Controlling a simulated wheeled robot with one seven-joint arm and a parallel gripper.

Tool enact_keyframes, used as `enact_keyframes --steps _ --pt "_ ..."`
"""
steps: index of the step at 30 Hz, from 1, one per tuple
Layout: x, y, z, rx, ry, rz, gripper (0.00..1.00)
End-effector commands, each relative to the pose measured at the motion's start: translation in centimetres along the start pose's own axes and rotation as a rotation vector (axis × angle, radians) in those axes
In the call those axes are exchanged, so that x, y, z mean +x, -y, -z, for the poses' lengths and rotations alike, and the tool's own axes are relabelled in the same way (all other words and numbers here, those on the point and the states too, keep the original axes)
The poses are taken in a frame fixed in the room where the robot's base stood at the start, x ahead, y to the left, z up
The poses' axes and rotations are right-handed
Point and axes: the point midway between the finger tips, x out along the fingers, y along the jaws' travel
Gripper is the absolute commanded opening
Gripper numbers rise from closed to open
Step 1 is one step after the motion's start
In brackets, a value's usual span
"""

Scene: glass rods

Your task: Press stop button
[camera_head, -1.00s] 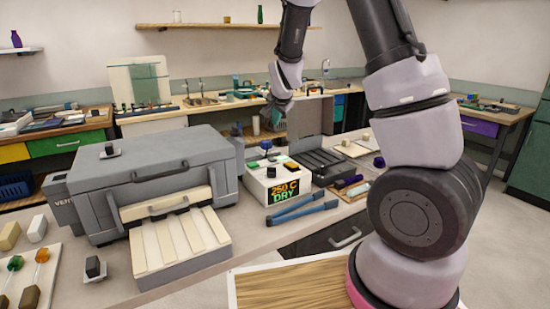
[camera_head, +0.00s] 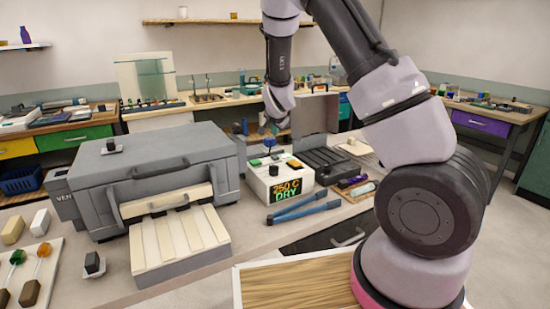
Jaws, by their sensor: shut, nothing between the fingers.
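A white control box (camera_head: 258,184) stands on the bench in the middle of the head view. Its front display glows "250 C DRY" in orange and green. Its top carries small coloured controls, including a green one (camera_head: 256,162), and a dark round knob (camera_head: 268,143) shows above them. I cannot tell for sure which control is the stop button. My gripper (camera_head: 270,129) hangs from the arm above the back of the box, pointing down, with its fingers shut and empty. It looks close over the knob, but contact cannot be made out.
A large grey machine (camera_head: 150,172) with a ribbed cream tray (camera_head: 180,244) stands left of the box. Blue-handled tongs (camera_head: 303,211) lie in front of it. A dark open case (camera_head: 325,163) sits to its right. My arm covers much of the right side.

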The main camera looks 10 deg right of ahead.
Motion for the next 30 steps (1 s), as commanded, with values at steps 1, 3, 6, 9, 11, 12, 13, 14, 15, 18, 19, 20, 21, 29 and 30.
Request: enact_keyframes --steps 1,3,6,9,11,12,13,14,15,18,19,20,21,29,30 --pt "0.5 -0.5 -0.4 0.000 0.002 -0.004 0.00" --pt "1.2 -1.1 -0.9 0.000 0.002 -0.004 0.00" --pt "2.3 -1.8 -1.7 -0.001 0.001 -0.004 0.00" --pt "3.2 -2.5 -2.4 -0.001 0.002 -0.003 0.00" --pt "3.7 -2.8 -2.7 0.000 0.001 -0.002 0.00" --pt "4.0 -3.0 -2.8 0.000 0.001 -0.002 0.00" --pt "4.2 -3.1 -3.0 0.000 0.001 -0.002 0.00" --pt "4.3 -3.2 -3.1 0.000 0.002 -0.002 0.00" --pt "4.5 -3.3 -3.3 0.000 0.002 -0.001 0.00" --pt "4.8 -3.5 -3.5 0.000 0.001 0.000 0.00" --pt "4.9 -3.6 -3.6 0.001 0.001 0.000 0.00" --pt "4.9 -3.6 -3.6 0.001 0.001 0.000 0.00" --pt "5.0 -3.6 -3.6 0.001 0.001 0.000 0.00" --pt "5.0 -3.6 -3.6 0.001 0.001 0.000 0.00" --pt "5.0 -3.6 -3.6 0.001 0.001 0.000 0.00"
